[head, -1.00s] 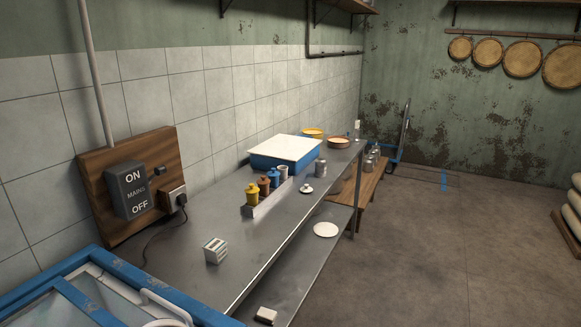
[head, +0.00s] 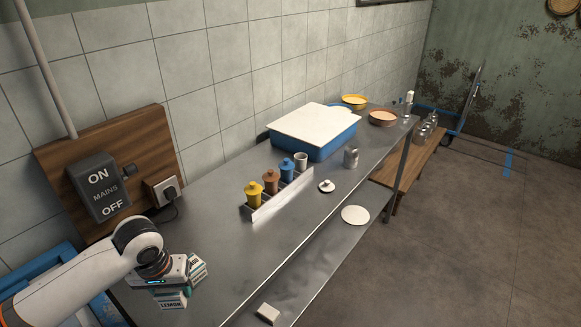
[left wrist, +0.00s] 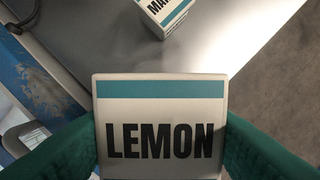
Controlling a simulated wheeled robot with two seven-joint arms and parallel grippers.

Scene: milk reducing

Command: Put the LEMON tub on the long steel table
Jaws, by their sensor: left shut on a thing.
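The LEMON tub (head: 172,303) is a white box with a teal band and black lettering. In the left wrist view the LEMON tub (left wrist: 160,118) sits between the green fingers of my left gripper (left wrist: 160,145), which is shut on it. In the head view my left gripper (head: 173,288) is at the near end of the long steel table (head: 215,240). I cannot tell whether the tub touches the steel; its underside is hidden. My right gripper is not in view.
Another white-and-teal tub (left wrist: 165,14), lettered "MA…", stands on the table just beyond. Farther along are a rack of coloured pots (head: 282,193), a blue tray with a white lid (head: 318,132) and a small white lidded piece (head: 326,186). Steel between tub and rack is clear.

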